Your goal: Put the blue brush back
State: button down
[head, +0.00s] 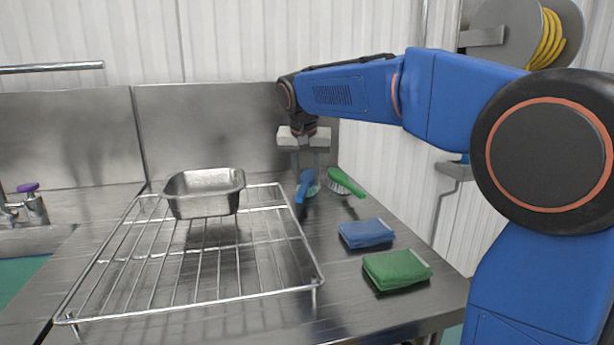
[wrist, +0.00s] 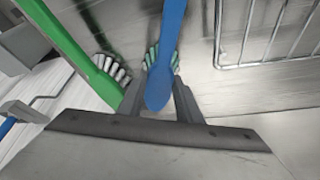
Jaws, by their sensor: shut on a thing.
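The blue brush (head: 305,187) is at the back right of the steel counter, with its handle pointing toward the front. My gripper (head: 304,170) is above it, fingers pointing down, shut on the blue brush. In the wrist view the blue brush (wrist: 165,55) lies between the two dark fingers of my gripper (wrist: 158,97). Its pale and green bristles partly show behind the handle. I cannot tell whether the brush still touches the counter. A green brush (head: 346,183) lies close to its right on the counter; it also shows at left in the wrist view (wrist: 72,48).
A wire rack (head: 237,296) bearing a metal pan (head: 204,193) stands left of the brushes. A blue cloth (head: 366,233) and a green cloth (head: 396,269) lie in front. A grey wall bracket (head: 453,170) is at right. The back panel (head: 215,125) is close behind my gripper.

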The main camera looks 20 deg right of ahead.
aim_at(305, 185)
jog(key=c, duration=1.3)
grip_release()
jog(key=shift+f, duration=0.1)
jog(key=v, duration=1.2)
